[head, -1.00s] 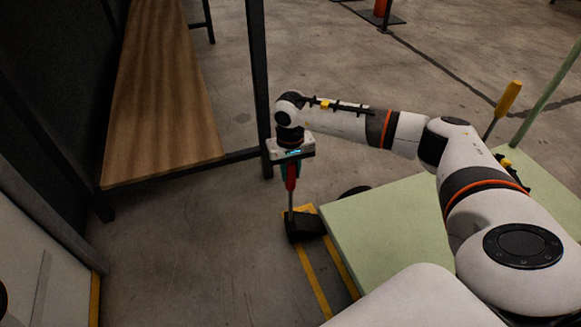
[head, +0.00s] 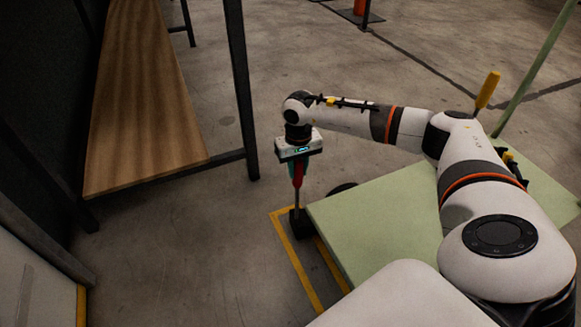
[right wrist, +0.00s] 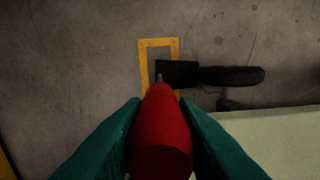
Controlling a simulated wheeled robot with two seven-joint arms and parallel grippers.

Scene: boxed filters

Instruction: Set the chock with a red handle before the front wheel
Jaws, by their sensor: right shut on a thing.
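My right gripper (head: 298,172) points down and is shut on the red handle (right wrist: 160,125) of the chock. The black chock (head: 300,222) is at the handle's lower end, at the far left corner of the pale green cart (head: 375,212). In the right wrist view the chock (right wrist: 175,72) lies over the yellow floor frame (right wrist: 143,65), with the dark wheel (right wrist: 235,76) close to its right. A gap between chock and wheel is hard to make out. The wheel (head: 342,188) partly shows beyond the cart's edge. My left gripper is out of view.
A yellow handle (head: 488,90) stands upright behind my right arm. A wooden bench (head: 148,105) with a dark post (head: 240,85) is on the left. The floor between bench and cart is clear. A pale green bar (head: 540,65) rises at the right.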

